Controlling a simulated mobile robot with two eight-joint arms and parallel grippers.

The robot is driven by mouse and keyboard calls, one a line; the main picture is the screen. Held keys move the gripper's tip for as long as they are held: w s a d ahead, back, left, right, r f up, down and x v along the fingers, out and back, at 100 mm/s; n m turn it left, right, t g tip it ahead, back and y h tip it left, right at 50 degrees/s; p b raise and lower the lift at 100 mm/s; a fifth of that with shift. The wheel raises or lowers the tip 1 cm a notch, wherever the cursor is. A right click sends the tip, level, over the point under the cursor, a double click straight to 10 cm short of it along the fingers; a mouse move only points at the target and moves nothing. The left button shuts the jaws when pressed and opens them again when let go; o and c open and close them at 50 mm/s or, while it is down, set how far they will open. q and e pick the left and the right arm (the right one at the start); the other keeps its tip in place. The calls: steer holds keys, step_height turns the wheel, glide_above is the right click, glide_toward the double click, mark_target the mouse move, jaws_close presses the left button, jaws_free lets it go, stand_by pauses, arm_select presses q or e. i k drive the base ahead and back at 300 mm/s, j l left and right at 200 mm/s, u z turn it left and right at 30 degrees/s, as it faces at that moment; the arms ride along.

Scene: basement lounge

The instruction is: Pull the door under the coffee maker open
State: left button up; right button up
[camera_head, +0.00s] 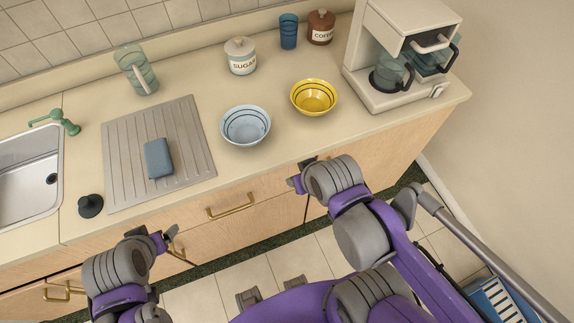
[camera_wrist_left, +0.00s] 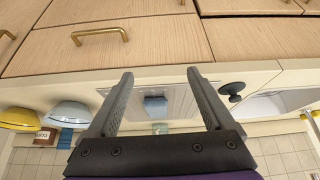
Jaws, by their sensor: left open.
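The cream coffee maker (camera_head: 402,50) stands at the right end of the counter, with a glass pot in it. The light wood cabinet front (camera_head: 390,152) below it looks closed. My right arm covers part of this front, and I see no handle on it. My right gripper (camera_head: 300,174) is at the counter's front edge, left of that front; whether its fingers are apart is unclear. My left gripper (camera_head: 170,238) is farther left, in front of the drawers. In the left wrist view its two fingers (camera_wrist_left: 158,72) are apart with nothing between them.
A drawer with a brass handle (camera_head: 230,206) lies between my grippers; a brass-handled drawer also shows in the left wrist view (camera_wrist_left: 100,36). A blue bowl (camera_head: 245,125), a yellow bowl (camera_head: 314,97) and a sponge (camera_head: 158,158) are on the counter. A wall (camera_head: 500,130) bounds the right side.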

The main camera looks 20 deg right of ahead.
mark_target(383, 157)
steer(key=z, duration=1.9)
steer(key=l+u, duration=0.1)
steer(key=l, duration=0.15)
steer(key=i, duration=0.05)
